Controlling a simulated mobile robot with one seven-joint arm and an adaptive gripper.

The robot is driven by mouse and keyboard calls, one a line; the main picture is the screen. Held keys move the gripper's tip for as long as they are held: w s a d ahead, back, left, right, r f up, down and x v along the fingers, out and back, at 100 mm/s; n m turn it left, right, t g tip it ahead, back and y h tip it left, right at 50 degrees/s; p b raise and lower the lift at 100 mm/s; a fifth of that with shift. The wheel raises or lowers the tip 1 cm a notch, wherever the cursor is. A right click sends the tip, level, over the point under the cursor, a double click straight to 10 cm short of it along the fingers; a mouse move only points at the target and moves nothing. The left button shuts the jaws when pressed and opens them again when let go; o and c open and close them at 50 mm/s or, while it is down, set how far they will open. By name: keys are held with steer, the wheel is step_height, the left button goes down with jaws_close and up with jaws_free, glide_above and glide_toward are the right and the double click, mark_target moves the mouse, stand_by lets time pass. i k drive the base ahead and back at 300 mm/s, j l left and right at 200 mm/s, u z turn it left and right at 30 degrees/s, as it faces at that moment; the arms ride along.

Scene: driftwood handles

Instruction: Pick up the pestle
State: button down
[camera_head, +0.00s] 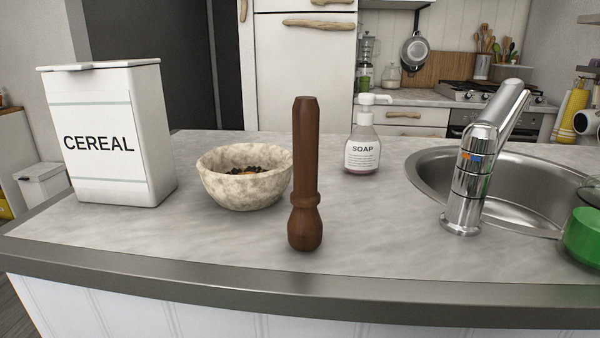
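The pestle (306,170) is dark brown wood with a rounded, thicker lower end and a long handle. It stands upright on the grey marbled counter (150,235), near the front edge in the middle of the head view. Nothing touches it. My gripper is not in view.
A stone bowl (232,190) with dark contents stands just left of the pestle. A white cereal box (105,140) is further left. A soap bottle (362,145) stands behind right. A chrome faucet (466,185), sink (425,175) and green object (583,235) are right. The counter before the pestle is clear.

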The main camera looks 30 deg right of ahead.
mark_target(305, 224)
steer(key=k+l+z, duration=0.2)
steer(key=k+l, duration=0.15)
steer(key=k+l+z, duration=0.15)
steer(key=k+l, duration=0.15)
steer(key=l, duration=0.15)
steer(key=k+l+z, duration=0.2)
steer(key=l, duration=0.25)
steer(key=k, duration=0.05)
